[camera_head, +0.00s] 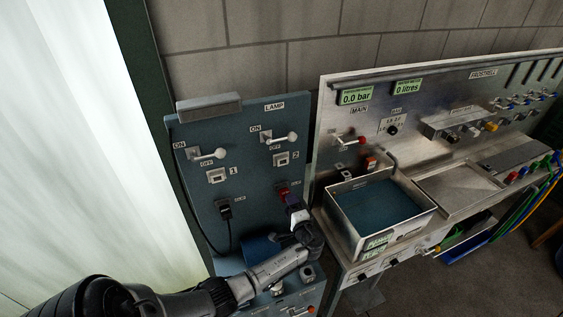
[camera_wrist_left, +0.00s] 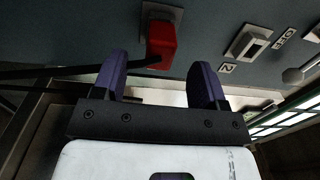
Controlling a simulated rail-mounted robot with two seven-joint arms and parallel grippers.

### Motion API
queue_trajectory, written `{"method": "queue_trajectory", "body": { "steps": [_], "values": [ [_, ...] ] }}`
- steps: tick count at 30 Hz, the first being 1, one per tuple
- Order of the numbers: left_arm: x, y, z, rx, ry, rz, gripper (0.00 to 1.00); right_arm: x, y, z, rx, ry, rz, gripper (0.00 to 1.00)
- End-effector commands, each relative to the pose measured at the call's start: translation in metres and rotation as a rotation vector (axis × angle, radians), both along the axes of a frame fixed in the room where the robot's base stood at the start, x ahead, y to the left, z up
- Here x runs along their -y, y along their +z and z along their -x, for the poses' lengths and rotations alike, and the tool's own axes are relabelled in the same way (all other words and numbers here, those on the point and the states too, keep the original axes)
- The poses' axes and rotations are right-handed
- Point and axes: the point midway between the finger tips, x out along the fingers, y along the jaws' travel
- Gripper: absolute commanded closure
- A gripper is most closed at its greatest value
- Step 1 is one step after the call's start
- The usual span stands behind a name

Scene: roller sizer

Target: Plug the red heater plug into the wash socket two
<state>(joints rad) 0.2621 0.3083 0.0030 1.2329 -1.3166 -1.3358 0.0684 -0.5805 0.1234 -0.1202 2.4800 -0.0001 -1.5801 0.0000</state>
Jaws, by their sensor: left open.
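The red plug (camera_head: 283,191) sits at the lower right of the blue-grey panel, against the panel face. In the left wrist view the red plug (camera_wrist_left: 162,44) has a dark cable running off to the left. I cannot tell whether it is fully seated. My left gripper (camera_head: 294,208) is just in front of and below the plug. In the left wrist view its purple fingers (camera_wrist_left: 158,75) are open and empty, with the plug beyond their tips, roughly between them. No label reading wash is legible. My right gripper is not in view.
A black plug (camera_head: 225,210) sits at the panel's lower left. Rocker switches marked 1 (camera_head: 216,176) and 2 (camera_head: 282,158), with levers (camera_head: 284,138), are above. A metal basin (camera_head: 428,216) stands close on the right. A bright white surface (camera_head: 90,140) is at left.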

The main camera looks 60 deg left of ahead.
Motion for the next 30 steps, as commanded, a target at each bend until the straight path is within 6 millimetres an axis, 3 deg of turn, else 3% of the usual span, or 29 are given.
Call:
{"method": "queue_trajectory", "body": {
  "steps": [12,30],
  "values": [
    [-0.04,0.0,-0.005,0.001,0.001,0.0,0.34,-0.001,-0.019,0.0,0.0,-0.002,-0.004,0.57],
    [-0.048,0.001,-0.006,0.0,0.001,0.0,0.34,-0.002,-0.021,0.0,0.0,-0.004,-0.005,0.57]
  ]
}}
